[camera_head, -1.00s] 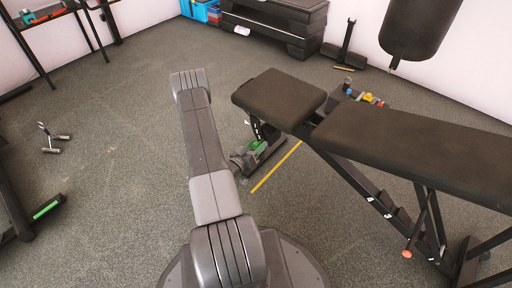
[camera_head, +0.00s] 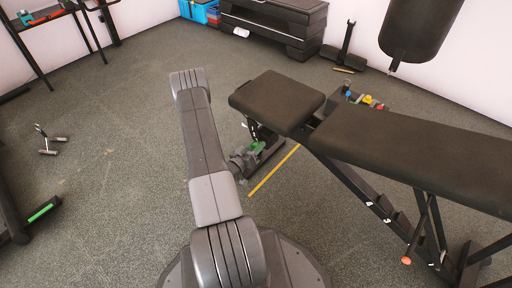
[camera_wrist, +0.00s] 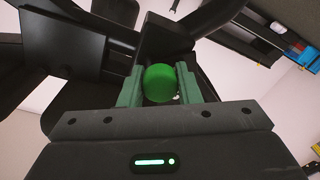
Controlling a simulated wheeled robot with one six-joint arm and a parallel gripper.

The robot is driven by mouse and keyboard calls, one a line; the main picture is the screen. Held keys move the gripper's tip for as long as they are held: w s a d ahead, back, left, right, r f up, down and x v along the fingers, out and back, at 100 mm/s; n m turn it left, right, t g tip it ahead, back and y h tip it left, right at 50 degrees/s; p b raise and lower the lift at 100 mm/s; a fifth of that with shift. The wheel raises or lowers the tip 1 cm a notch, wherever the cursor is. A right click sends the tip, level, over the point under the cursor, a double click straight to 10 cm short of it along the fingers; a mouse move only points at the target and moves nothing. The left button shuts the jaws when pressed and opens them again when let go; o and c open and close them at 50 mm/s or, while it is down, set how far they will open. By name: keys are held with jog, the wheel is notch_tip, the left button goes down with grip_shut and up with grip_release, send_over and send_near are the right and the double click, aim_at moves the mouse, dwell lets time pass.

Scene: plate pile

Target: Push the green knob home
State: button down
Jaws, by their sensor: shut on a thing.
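The green knob (camera_wrist: 159,83) is round and bright green, between the two green fingers of my gripper (camera_wrist: 160,88) in the wrist view. The fingers are shut on its sides. Dark bench frame parts lie just behind the knob; how far it sits in them cannot be told. In the head view my gripper (camera_head: 256,149) is small and low at the near end of the black weight bench (camera_head: 420,145), below the edge of its seat (camera_head: 277,100). The knob cannot be told apart from the green fingers there.
A yellow strip (camera_head: 273,171) lies on the floor right of my gripper. An orange-tipped lever (camera_head: 406,260) hangs from the bench. A black storage unit (camera_head: 275,22) stands at the back. The floor to the left is mostly clear.

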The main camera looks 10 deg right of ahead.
jog(key=c, duration=1.1)
grip_release()
jog(key=shift+w+d, duration=0.1)
jog(key=shift+d, duration=0.05)
jog(key=shift+o, duration=0.2)
jog(key=p+v, duration=0.3)
jog(key=v, duration=1)
jog(key=shift+s+a+p, duration=0.25)
jog(key=shift+a+p, duration=0.05)
jog(key=shift+a, duration=0.05)
jog(key=b+x, duration=0.3)
jog(key=x, duration=1)
jog(key=shift+w+d+f+b, duration=0.1)
jog(key=shift+d+b, duration=0.1)
jog(key=shift+b, duration=0.15)
jog(key=shift+w+d, duration=0.1)
jog(key=shift+w, duration=0.05)
jog(key=shift+s+a+r+p, duration=0.2)
jog(key=shift+s+a+p, duration=0.1)
jog(key=shift+s+a, duration=0.2)
jog(key=shift+a+f, duration=0.1)
